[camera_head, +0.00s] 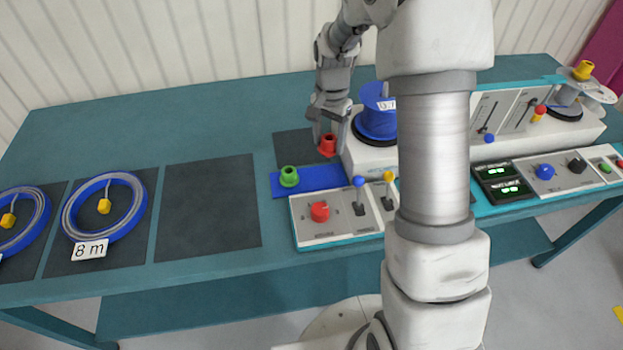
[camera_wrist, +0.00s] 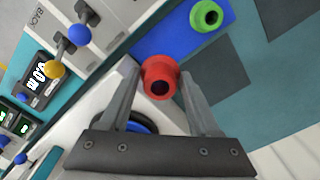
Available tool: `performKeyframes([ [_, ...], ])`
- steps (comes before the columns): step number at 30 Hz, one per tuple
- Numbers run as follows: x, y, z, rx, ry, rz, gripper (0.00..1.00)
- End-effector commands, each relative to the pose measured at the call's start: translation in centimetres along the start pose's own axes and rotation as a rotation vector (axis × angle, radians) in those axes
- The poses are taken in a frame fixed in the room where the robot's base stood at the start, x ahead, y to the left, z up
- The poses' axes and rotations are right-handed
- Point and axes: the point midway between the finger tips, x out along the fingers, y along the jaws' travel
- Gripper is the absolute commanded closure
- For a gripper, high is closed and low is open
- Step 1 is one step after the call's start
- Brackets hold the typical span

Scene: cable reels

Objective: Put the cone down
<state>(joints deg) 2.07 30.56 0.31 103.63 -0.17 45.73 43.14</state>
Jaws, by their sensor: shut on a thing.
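A red cone (camera_head: 327,146) is in my gripper (camera_head: 328,136), over the dark square mat (camera_head: 290,150) behind the blue pad. It also shows in the wrist view (camera_wrist: 160,72), between the two fingertips (camera_wrist: 161,85), its hollow end facing the camera. My gripper is shut on it. I cannot tell whether the cone touches the surface under it. A green cone (camera_head: 289,177) stands upright on the blue pad (camera_head: 315,182); it also shows in the wrist view (camera_wrist: 206,15).
A white machine with a blue reel (camera_head: 376,120) stands right of my gripper. A control panel with a red knob (camera_head: 320,211) and levers is in front. Cable coils (camera_head: 104,207) lie at left. An empty dark mat (camera_head: 207,205) lies between coils and panel.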

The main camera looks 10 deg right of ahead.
Motion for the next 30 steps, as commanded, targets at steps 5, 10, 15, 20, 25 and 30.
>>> performKeyframes([
  [5, 3.6, 0.1, 0.1, 0.002, -0.004, 0.003, 0.93],
  [10, 5.3, 0.0, 0.1, 0.001, -0.002, 0.001, 0.93],
  [15, 7.0, 0.0, 0.1, 0.000, -0.003, 0.002, 0.93],
  [20, 9.1, 0.1, 0.1, 0.000, -0.002, 0.002, 0.93],
  [25, 9.1, 0.0, 0.0, 0.000, -0.001, 0.000, 0.93],
  [30, 9.5, 0.0, 0.0, 0.000, -0.001, 0.000, 0.93],
])
